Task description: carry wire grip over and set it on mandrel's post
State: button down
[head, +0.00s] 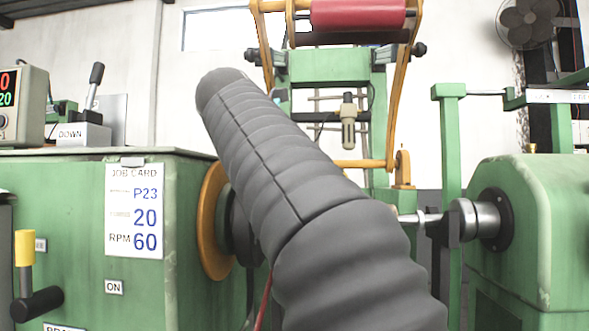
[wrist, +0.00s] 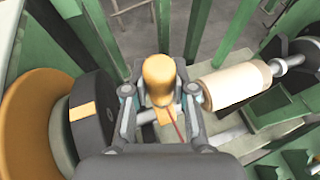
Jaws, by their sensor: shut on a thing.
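In the wrist view my gripper (wrist: 160,84) is shut on the wire grip, an orange-yellow rounded piece (wrist: 158,76) between its two fingers. A thin red wire (wrist: 174,124) runs from it toward my wrist. The mandrel shows as a pale cream cylinder (wrist: 232,85) on a metal shaft, to the right of my gripper. My fingers hide part of the shaft, and I cannot make out the mandrel's post clearly. In the head view my arm hides my gripper, the wire grip and most of the mandrel; a shaft end (head: 428,218) shows at right.
An orange flange (wrist: 40,125) and a dark round plate (wrist: 92,112) stand left of my gripper. The green headstock with a job card (head: 134,210) is at left, and the green tailstock (head: 535,220) at right. A frame with a red roller (head: 358,14) rises behind.

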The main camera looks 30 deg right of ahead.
jog(key=shift+f+b, duration=0.85)
jog(key=shift+f, duration=0.8)
dwell(0.4)
jog(key=c, duration=0.9)
grip_release()
jog(key=shift+o, duration=0.2)
jog(key=v, duration=1.2)
